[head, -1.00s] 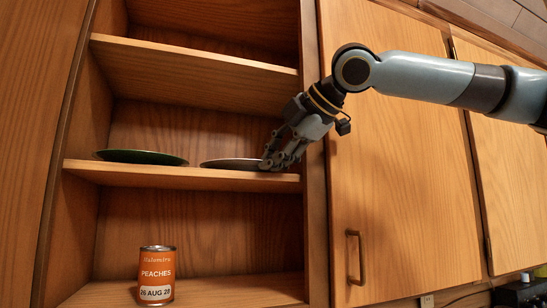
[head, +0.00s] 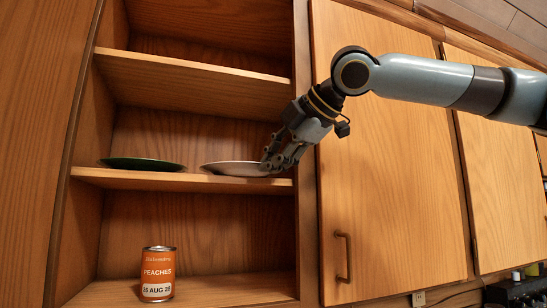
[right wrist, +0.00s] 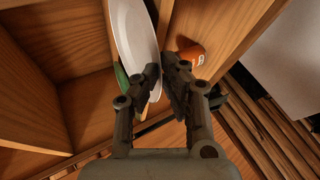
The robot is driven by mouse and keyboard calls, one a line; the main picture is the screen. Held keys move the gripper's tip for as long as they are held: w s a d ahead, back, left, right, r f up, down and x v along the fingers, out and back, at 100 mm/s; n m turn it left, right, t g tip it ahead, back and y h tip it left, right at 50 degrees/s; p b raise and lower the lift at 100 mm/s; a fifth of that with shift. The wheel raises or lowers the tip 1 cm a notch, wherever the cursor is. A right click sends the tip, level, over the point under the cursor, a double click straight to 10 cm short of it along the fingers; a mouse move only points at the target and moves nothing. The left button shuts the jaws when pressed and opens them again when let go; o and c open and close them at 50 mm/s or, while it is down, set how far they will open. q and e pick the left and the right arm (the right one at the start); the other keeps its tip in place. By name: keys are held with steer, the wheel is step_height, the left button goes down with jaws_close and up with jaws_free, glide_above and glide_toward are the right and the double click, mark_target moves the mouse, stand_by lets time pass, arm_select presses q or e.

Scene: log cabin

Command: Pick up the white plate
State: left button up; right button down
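The white plate (head: 232,168) is on the middle shelf, at its right side, and looks slightly tilted. My right gripper (head: 271,162) is at the plate's right rim. In the right wrist view the plate (right wrist: 134,32) reaches down between the two fingers of the right gripper (right wrist: 161,72), one on each side of its rim. The fingers are close together and look shut on the rim. Whether the plate is clear of the shelf cannot be told. My left gripper is not in view.
A green plate (head: 143,163) lies left on the same shelf (head: 120,179). An orange peach can (head: 158,273) stands on the shelf below. Another shelf (head: 190,80) is above. The closed cabinet door (head: 390,200) with a handle is on the right.

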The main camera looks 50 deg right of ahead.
steer(key=shift+w+d+f, duration=0.1)
steer(key=shift+w, duration=0.1)
steer(key=c, duration=1.9)
jaws_free()
steer(key=o, duration=0.5)
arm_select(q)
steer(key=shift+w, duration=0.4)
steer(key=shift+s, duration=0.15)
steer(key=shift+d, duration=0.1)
